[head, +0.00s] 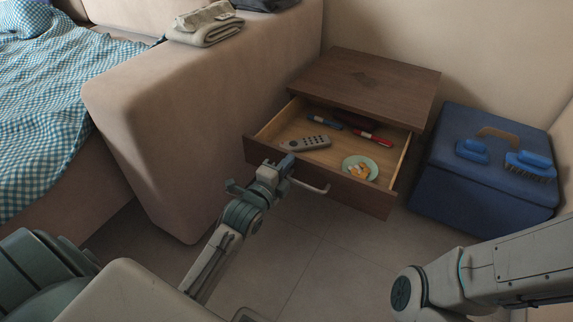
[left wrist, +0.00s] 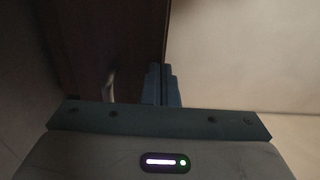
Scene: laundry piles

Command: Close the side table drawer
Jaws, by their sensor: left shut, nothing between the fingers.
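The side table (head: 385,80) is dark brown wood and stands in the corner. Its drawer (head: 358,190) is pulled open toward me. The drawer's metal handle (head: 312,188) is on the front panel; it also shows in the left wrist view (left wrist: 110,85). My left gripper (head: 287,163) is shut and empty at the drawer front, left of the handle's middle. Its fingers show together in the left wrist view (left wrist: 162,86), right of the handle. I cannot tell whether they touch the panel. My right gripper is out of view.
In the drawer lie a grey remote (head: 306,143), a blue marker (head: 325,122), a red pen (head: 371,137) and a green dish (head: 360,167) with orange pieces. A blue box (head: 470,195) with brushes stands right. A sofa arm (head: 215,120) stands left. Tiled floor (head: 330,250) is clear in front.

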